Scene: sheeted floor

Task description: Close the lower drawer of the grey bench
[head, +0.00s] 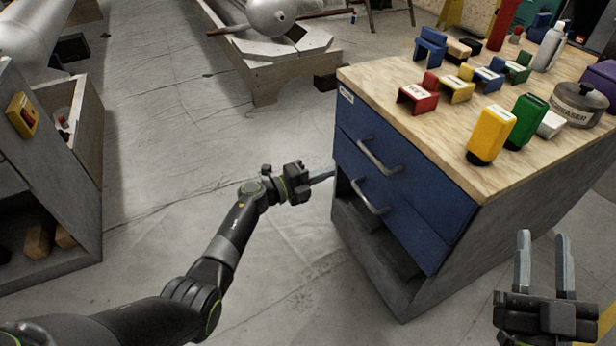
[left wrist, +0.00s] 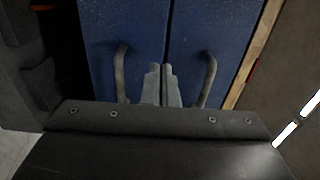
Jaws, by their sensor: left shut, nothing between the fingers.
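The grey bench (head: 450,270) stands at the right with two blue drawer fronts. The upper drawer (head: 425,190) has a bar handle, and the lower drawer (head: 405,218) below it has another handle (head: 370,197). The lower front looks about flush with the upper one; a small gap cannot be ruled out. In the left wrist view, the lower front (left wrist: 100,65) is on the left of the seam. My left gripper (head: 330,174) is shut and empty, with fingertips (left wrist: 162,80) near the seam between the handles; contact cannot be told. My right gripper (head: 543,240) is open and empty at lower right.
Coloured blocks, bottles and a round tin (head: 578,105) stand on the wooden bench top (head: 440,120). An open shelf lies under the drawers. A grey cabinet (head: 60,200) is at the left, a low wooden stand (head: 275,65) behind. The floor between is clear.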

